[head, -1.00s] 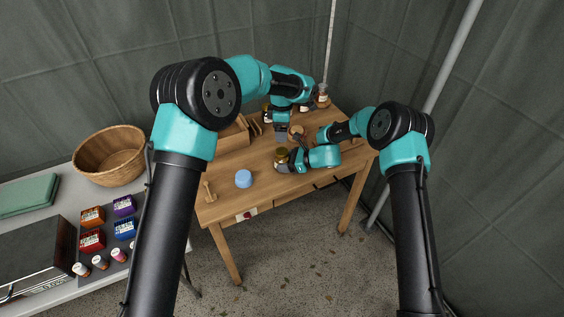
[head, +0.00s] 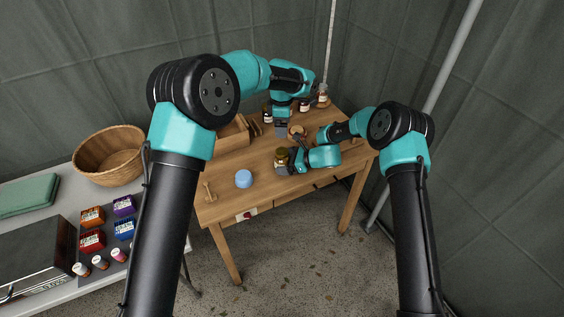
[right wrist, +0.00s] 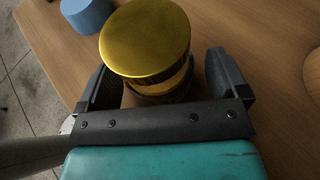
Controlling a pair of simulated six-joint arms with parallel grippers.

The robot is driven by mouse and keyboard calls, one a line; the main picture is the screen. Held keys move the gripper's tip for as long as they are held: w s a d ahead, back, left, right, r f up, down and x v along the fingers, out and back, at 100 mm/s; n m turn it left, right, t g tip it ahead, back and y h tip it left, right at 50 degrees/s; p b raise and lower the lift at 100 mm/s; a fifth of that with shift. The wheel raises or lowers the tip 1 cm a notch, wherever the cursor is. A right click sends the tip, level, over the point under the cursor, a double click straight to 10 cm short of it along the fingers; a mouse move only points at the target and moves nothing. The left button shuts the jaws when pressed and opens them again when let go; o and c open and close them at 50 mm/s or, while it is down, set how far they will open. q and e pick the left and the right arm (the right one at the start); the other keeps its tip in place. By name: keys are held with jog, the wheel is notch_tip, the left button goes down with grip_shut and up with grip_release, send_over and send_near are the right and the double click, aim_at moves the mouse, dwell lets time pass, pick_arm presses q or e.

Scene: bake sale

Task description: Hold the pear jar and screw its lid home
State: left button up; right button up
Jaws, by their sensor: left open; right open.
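The pear jar (head: 281,160) with its gold lid (head: 281,152) stands on the wooden table near the front edge. In the right wrist view the gold lid (right wrist: 145,38) sits on top, and part of the jar (right wrist: 160,92) shows below it. I cannot tell whether the lid sits fully down. My right gripper (head: 291,160) is open at the jar, its two fingers on either side of it in the right wrist view (right wrist: 162,82). My left gripper (head: 282,132) is open, higher and behind the jar, clear of the lid. Its fingertips are small in view.
A blue round object (head: 243,179) and a small wooden tool (head: 209,192) lie left of the jar on the table (head: 262,195). A wooden box (head: 232,136) and several jars (head: 323,98) stand farther back. A round wooden item (head: 297,131) is behind the right gripper.

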jog(key=v, duration=1.7)
jog(key=shift+s+d, duration=0.1)
jog(key=shift+d, duration=0.1)
